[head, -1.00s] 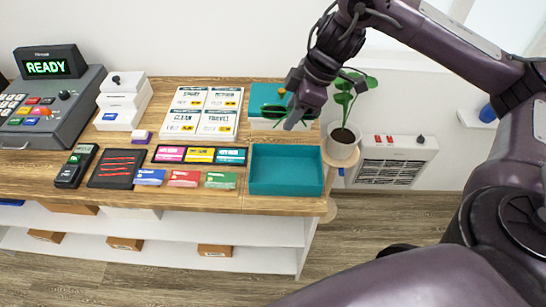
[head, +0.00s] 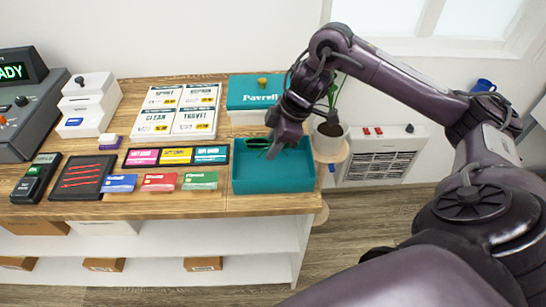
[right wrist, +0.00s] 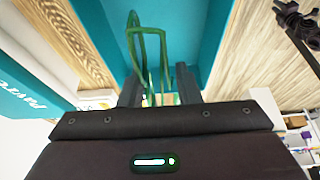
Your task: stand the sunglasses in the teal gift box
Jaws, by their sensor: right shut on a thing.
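The teal gift box (head: 290,183) is an open, shallow box at the right end of the wooden counter. My right gripper (head: 271,151) is over its back part and shut on the sunglasses (head: 257,142), which have thin green frames. In the right wrist view, the sunglasses (right wrist: 132,38) stick out between the fingers of my right gripper (right wrist: 158,82), with the teal gift box (right wrist: 190,25) behind them. Whether they touch the box floor I cannot tell.
A teal box marked Payroll (head: 252,97) stands just behind the gift box. A potted plant (head: 329,138) stands close at its right. A card display (head: 176,156) and several cards lie to its left. The counter's front edge (head: 200,207) is close to the box.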

